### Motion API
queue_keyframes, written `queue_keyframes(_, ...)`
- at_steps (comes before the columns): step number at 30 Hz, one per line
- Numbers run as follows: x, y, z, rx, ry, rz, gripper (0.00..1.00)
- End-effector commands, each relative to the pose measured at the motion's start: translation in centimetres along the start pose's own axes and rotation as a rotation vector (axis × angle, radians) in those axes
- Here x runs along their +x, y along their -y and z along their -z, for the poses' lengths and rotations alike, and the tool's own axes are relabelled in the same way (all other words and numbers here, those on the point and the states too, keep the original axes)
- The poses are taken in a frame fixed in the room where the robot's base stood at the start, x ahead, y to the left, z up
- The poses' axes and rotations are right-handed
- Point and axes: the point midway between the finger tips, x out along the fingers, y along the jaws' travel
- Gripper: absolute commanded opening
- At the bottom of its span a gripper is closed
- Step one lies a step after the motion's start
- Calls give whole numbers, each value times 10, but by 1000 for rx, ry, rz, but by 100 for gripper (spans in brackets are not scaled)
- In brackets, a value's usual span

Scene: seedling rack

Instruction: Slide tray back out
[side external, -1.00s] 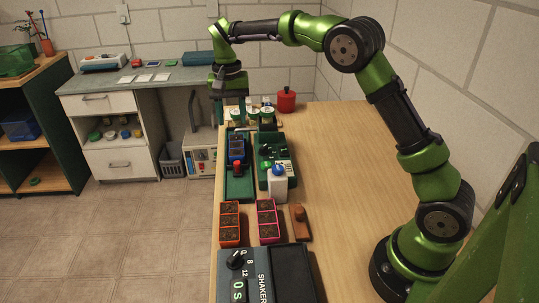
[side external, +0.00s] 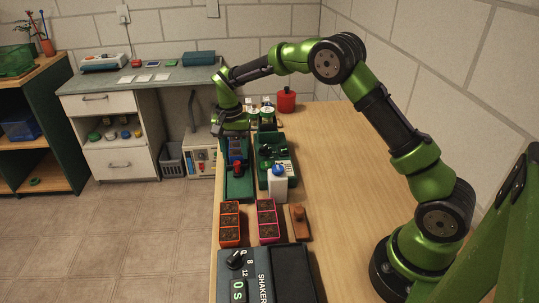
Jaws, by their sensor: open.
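A long green rack or slide base (side external: 239,188) lies along the table's left edge. On it sits a blue tray-like piece (side external: 237,148), with a small red knob (side external: 238,169) at its near end. My gripper (side external: 235,134) points down over the far end of the blue piece, low and close to it. The gripper is open. Its fingertips are small and partly hidden, so I cannot tell whether they touch anything. The far end of the green base is hidden behind the gripper.
Nearer are orange (side external: 230,222) and pink (side external: 267,220) seedling trays, a brown block (side external: 300,222) and a shaker (side external: 243,275). A red pot (side external: 286,100) stands behind.

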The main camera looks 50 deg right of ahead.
Motion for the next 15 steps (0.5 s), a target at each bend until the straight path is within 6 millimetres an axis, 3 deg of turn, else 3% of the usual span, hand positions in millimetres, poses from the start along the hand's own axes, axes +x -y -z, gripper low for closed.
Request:
queue_keyframes(6, 27, 0, 0, 0, 1, -1, 48)
queue_keyframes(15, 32, 0, 0, 0, 1, 0, 48)
